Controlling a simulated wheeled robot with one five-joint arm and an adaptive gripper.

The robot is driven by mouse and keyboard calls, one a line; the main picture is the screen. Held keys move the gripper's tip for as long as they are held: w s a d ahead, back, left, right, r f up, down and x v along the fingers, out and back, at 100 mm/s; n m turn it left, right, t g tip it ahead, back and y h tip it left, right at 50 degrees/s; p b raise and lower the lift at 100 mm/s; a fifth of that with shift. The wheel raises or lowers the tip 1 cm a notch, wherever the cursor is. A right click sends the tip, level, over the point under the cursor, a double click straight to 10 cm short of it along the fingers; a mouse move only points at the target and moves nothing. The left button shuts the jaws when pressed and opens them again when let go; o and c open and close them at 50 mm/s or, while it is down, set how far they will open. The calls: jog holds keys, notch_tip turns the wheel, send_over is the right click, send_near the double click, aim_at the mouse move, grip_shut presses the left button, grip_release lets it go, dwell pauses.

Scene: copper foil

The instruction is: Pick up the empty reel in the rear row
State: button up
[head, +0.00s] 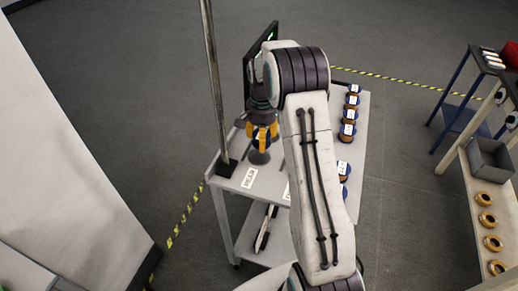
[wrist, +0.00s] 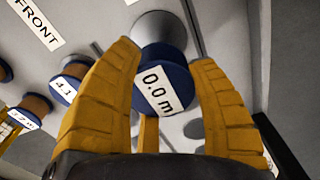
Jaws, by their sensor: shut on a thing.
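The empty reel (wrist: 160,85) is blue, with a white label reading "0.0 m", and sits between my gripper's yellow fingers in the wrist view. My gripper (wrist: 165,58) is shut on it, with a finger on each side. In the head view my gripper (head: 262,138) is over the left part of the grey cart top (head: 233,183), with a bit of the blue reel (head: 262,147) between its fingers. A grey disc (head: 258,158) shows just below it; I cannot tell whether it touches the reel.
Several copper-wound reels (head: 348,116) stand along the cart's right side; one labelled "4.1" (wrist: 70,79) is left of my gripper. A pole (head: 214,90) and a dark screen (head: 262,50) rise close by. A side bench holds a grey bin (head: 490,158) and copper rings (head: 487,220).

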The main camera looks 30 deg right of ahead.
jog(key=w+d+r, duration=0.5)
jog(key=d, duration=0.4)
jog(key=shift+r+p, duration=0.4)
